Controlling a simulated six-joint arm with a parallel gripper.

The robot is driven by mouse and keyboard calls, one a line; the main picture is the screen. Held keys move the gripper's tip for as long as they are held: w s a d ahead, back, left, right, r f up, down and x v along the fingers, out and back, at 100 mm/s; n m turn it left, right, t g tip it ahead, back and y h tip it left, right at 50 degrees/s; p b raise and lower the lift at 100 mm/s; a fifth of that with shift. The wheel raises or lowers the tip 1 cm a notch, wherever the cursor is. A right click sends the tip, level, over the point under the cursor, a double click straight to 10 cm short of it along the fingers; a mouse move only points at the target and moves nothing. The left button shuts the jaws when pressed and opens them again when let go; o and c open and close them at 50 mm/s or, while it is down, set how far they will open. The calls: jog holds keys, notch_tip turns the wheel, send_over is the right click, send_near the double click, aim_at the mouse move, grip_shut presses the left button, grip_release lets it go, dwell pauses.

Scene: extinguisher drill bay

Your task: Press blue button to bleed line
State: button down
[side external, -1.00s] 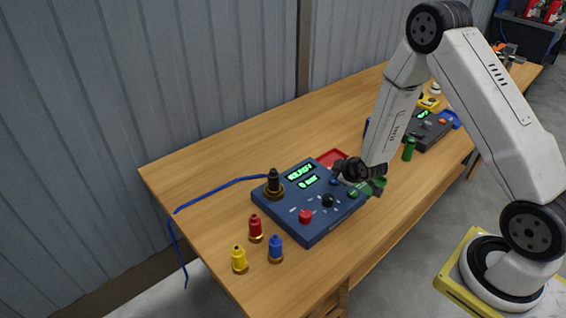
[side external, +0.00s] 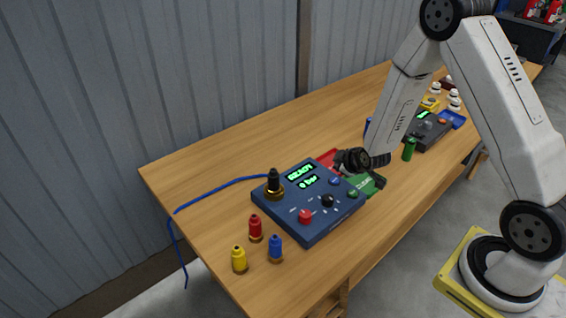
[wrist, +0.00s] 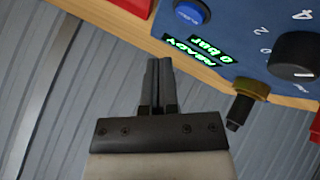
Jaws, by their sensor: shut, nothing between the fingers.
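The dark blue control panel (side external: 283,213) lies on the bench, and its screen (side external: 301,173) reads READY and 0 bar. The blue button (side external: 334,181) is near the panel's far right edge. In the wrist view the blue button (wrist: 190,12) is at the top, and the screen (wrist: 198,50) appears upside down.
The panel also carries a red knob (side external: 305,216), a black knob (side external: 327,201) and a brass fitting (side external: 274,187). Red, blue and yellow bottles (side external: 239,260) stand in front. A green plate (side external: 366,186) and a green bottle (side external: 409,149) are near my gripper. A second panel (side external: 427,131) lies behind.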

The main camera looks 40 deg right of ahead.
jog(key=shift+r, duration=1.15)
jog(key=shift+a+r, duration=0.15)
jog(key=shift+a, duration=0.05)
jog(key=s+a+r+m+g+y, duration=0.1)
jog(key=s+a+r+m+g, duration=0.1)
jog(key=s+a, duration=0.4)
jog(key=s+a+r+m+g+y, duration=0.1)
jog(key=s+a+r+m+g, duration=0.2)
jog(key=s+r, duration=0.4)
jog(key=s+a+g, duration=0.1)
jog(key=s+a, duration=0.1)
jog(key=s, duration=0.1)
jog(key=shift+a+r+y, duration=0.25)
jog(key=shift+a+y, duration=0.1)
jog(key=shift+y, duration=0.05)
